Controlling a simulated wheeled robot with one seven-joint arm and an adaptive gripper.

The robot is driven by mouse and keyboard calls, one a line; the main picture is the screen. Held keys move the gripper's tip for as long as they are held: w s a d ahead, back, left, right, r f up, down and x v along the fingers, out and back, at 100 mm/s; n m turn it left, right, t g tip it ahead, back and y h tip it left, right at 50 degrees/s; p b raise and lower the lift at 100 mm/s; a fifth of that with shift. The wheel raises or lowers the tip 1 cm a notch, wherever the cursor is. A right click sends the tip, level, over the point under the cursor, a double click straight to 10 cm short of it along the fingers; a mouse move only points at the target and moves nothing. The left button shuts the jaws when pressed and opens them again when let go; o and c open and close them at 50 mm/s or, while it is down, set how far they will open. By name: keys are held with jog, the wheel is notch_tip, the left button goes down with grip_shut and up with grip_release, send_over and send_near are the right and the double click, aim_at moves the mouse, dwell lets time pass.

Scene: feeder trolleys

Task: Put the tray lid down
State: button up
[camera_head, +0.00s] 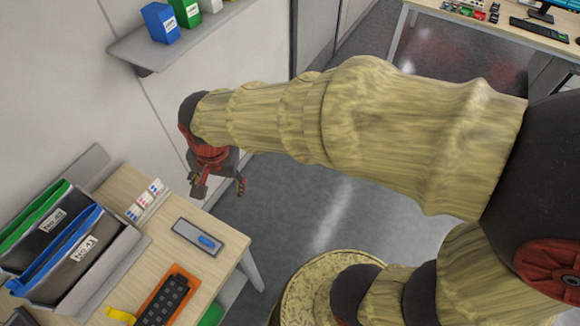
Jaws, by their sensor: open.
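A flat grey rectangular piece with a blue grip (197,236) lies on the wooden table near its right edge. It looks like the tray lid, but I cannot tell for sure. An orange tray (180,268) with a dark slotted insert lies on the table in front of it. My gripper (219,188) hangs above and beyond the grey piece, close to the table's far right corner. Its fingers are apart, with nothing seen between them, and it does not touch the grey piece.
Grey bins with green and blue rims (98,211) stand on the table's left. A small white rack (146,200) stands behind the grey piece. A yellow item (121,315) lies in front. A wall shelf (190,43) holds several boxes. Open floor (320,210) lies right of the table.

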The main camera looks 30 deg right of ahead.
jog(key=s+d+r+n+t, duration=0.1)
jog(key=s+d+r+n, duration=0.2)
jog(key=s+d+r, duration=0.2)
jog(key=s+d+r+n+t, duration=0.2)
jog(key=s+d+r+n, duration=0.2)
jog(key=d, duration=0.5)
jog(key=shift+s+d+r+t+h, duration=0.15)
jog(key=shift+s+r+t+h, duration=0.2)
jog(key=shift+s+r, duration=0.3)
jog(key=shift+f, duration=0.1)
